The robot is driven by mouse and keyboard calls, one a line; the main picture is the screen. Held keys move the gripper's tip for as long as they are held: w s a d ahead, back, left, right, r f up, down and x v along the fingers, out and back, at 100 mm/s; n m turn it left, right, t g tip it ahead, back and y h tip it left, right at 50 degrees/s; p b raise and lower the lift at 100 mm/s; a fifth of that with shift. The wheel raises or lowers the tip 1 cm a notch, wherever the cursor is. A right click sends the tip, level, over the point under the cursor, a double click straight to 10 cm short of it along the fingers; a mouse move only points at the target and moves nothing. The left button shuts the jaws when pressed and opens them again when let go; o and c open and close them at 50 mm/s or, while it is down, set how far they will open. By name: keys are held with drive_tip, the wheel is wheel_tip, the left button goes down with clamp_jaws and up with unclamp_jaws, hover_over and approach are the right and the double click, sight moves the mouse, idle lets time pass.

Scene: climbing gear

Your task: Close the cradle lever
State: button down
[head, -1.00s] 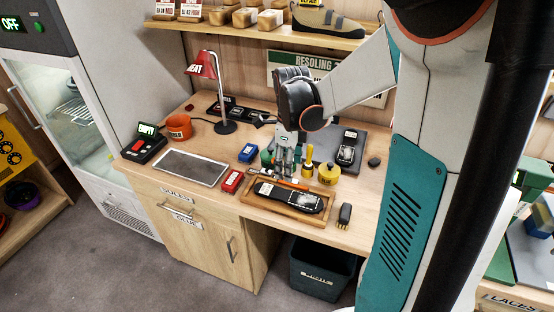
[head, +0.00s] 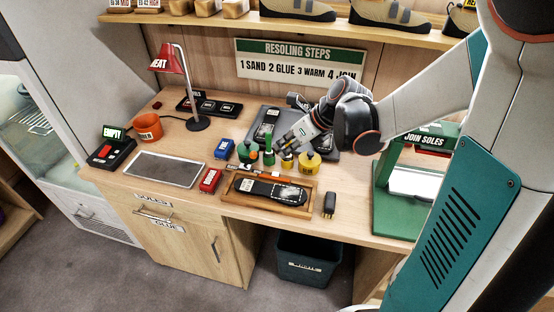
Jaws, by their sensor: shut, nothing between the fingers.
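My gripper (head: 285,142) is shut and empty, its fingers pointing down and left above the middle of the bench. I cannot make out a lever clearly. A wooden tray-like frame (head: 309,209), which may be the cradle, lies near the front edge with a dark sole (head: 262,188) in it. Small tools and pots crowd the bench between the frame and my gripper, including a yellow pot (head: 309,163) and a green bottle (head: 268,157). My gripper partly hides what stands beneath it. No contact is visible.
A green press (head: 393,212) marked JOIN SOLES stands at the right, partly behind my arm. A red lamp (head: 168,60), an orange pot (head: 148,127) and a grey mat (head: 165,168) are at the left. A small black brush (head: 329,205) lies near the front edge.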

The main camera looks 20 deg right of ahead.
sight(250, 160)
drive_tip(key=shift+f, duration=0.1)
drive_tip(key=b+x, duration=0.3)
drive_tip(key=x, duration=0.7)
drive_tip(key=shift+w+r, duration=0.1)
drive_tip(key=shift+r, duration=0.15)
